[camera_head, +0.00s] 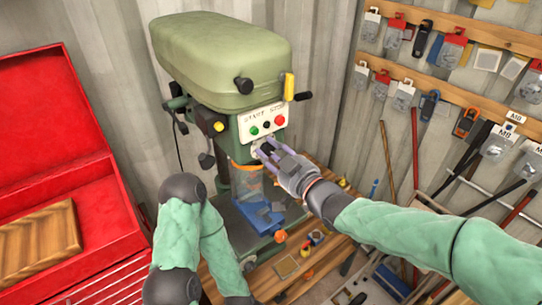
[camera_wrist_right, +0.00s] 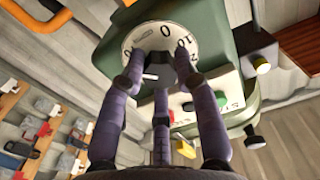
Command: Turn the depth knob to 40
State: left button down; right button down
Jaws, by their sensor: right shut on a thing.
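The green drill press (camera_head: 222,62) stands in the middle of the head view. Its depth knob sits below the START/STOP panel (camera_head: 262,121), mostly hidden by my fingers. In the right wrist view the knob's white dial (camera_wrist_right: 150,36) shows 0 and 10, with other numbers partly covered. A short white mark (camera_wrist_right: 150,76) shows between the fingers. My right gripper (camera_head: 266,150) reaches in from the right, its purple fingers closed around the knob; they also show in the wrist view (camera_wrist_right: 161,88). My left arm (camera_head: 192,232) is at lower left; its gripper is not visible.
A red toolbox (camera_head: 60,160) stands open at the left. A wooden bench (camera_head: 284,282) with small parts is below the press. Hanging goods and rods line the right wall.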

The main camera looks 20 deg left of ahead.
jog(key=n+b, duration=0.8)
jog(key=b, duration=0.1)
jog(key=shift+n+b, duration=0.9)
jog(key=shift+b, duration=0.05)
jog(key=n+b, duration=0.1)
jog(key=n, duration=0.1)
jog(key=shift+n+b, duration=0.3)
jog(key=shift+b, duration=0.05)
jog(key=n+b, duration=0.2)
jog(key=n, duration=0.1)
jog(key=shift+n, duration=0.4)
jog(key=n+b, duration=0.1)
jog(key=n, duration=0.2)
jog(key=shift+n+b, duration=0.6)
jog(key=shift+n, duration=1.1)
jog(key=c, duration=0.9)
grip_release()
jog(key=shift+a, duration=0.1)
jog(key=shift+s, duration=0.1)
